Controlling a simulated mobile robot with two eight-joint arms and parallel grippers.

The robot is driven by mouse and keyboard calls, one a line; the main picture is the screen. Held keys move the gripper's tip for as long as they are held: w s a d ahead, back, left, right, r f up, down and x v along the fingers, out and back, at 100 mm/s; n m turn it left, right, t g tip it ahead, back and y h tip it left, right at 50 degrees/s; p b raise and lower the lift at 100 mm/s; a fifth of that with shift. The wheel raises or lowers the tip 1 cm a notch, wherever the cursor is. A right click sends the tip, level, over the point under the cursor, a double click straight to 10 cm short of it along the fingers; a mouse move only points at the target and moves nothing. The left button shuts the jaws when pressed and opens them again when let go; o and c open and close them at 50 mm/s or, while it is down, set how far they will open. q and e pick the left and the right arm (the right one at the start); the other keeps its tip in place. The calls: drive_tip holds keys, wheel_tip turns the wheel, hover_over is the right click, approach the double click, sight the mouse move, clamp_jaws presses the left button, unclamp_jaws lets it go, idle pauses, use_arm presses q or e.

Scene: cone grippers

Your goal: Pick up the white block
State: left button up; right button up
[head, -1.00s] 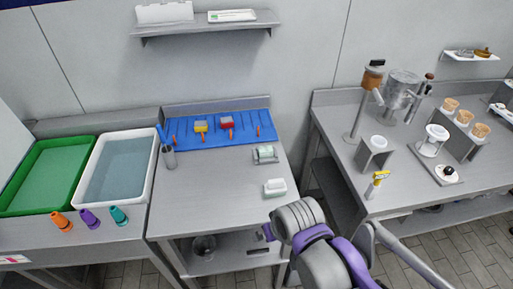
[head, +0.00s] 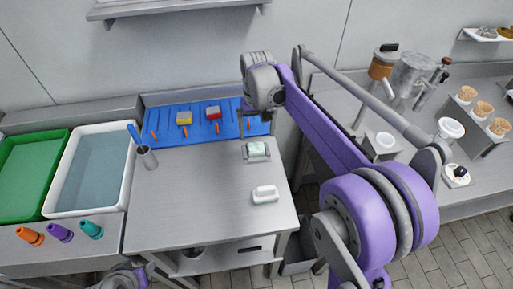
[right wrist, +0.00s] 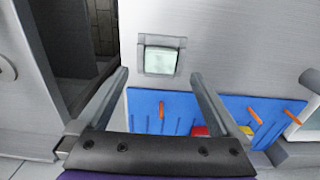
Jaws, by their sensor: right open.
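A white block (head: 265,194) with rounded ends lies on the steel table (head: 190,215), near its right front part. Behind it a pale greenish-white block (head: 258,149) sits in a grey holder; it also shows in the right wrist view (right wrist: 160,59). My right gripper (right wrist: 158,73) is open and empty, its fingers on either side of the view below the holder. In the head view its wrist is above the back right of the table, past the white block, and its fingers are hard to make out. The white block is not seen in the right wrist view. Only a piece of my left arm shows.
A blue mat (head: 160,118) with coloured tools lies at the table's back. Green and white tubs (head: 60,205) and several coloured cones (head: 60,233) are further left. The table's middle is clear.

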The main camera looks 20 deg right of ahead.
sight(256, 147)
wheel_tip(256, 147, down, 7)
drive_tip(key=shift+w, duration=0.15)
idle(0.4)
drive_tip(key=c, duration=1.5)
drive_tip(key=shift+r, duration=0.1)
wheel_tip(256, 147, up, 10)
drive_tip(key=shift+f, duration=0.1)
